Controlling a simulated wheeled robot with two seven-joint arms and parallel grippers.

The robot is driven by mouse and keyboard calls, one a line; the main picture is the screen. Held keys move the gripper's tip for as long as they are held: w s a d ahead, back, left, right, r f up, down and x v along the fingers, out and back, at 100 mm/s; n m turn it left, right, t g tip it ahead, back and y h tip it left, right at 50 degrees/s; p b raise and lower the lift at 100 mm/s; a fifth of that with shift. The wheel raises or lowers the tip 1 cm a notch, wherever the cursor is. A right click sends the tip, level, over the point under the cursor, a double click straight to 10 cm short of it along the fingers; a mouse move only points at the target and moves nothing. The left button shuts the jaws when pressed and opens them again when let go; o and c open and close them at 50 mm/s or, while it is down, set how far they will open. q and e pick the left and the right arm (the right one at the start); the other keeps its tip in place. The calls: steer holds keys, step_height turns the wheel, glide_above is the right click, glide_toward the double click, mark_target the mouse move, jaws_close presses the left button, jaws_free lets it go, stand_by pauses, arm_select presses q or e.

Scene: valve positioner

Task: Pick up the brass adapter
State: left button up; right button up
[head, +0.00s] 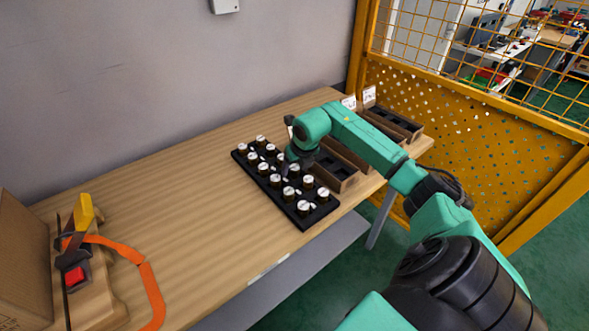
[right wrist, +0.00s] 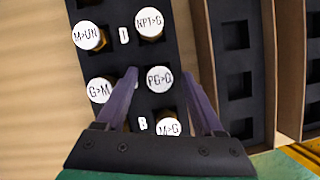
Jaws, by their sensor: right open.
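Several short adapters with round white labelled tops and brownish-gold sides stand in a black rack (head: 303,219) on the table. In the right wrist view, the tops read M>UN (right wrist: 89,36), NPT>G (right wrist: 149,22), G>M (right wrist: 100,90), PG>G (right wrist: 159,79) and M>G (right wrist: 168,127). I cannot tell which one is the brass adapter meant. My right gripper (right wrist: 160,85) is open above the rack, its purple fingers on either side of the PG>G adapter. The fingers hold nothing. In the head view, my right arm hides part of the rack.
Dark compartmented trays (right wrist: 238,70) stand right of the rack, close to my right gripper. A yellow-handled device (head: 84,212) with an orange strap (head: 150,290) is at the left, beside a cardboard box (head: 24,262). The table's middle (head: 180,205) is clear. A yellow mesh fence (head: 470,135) borders the right.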

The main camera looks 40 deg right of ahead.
jaws_close()
steer(key=shift+r, duration=0.15)
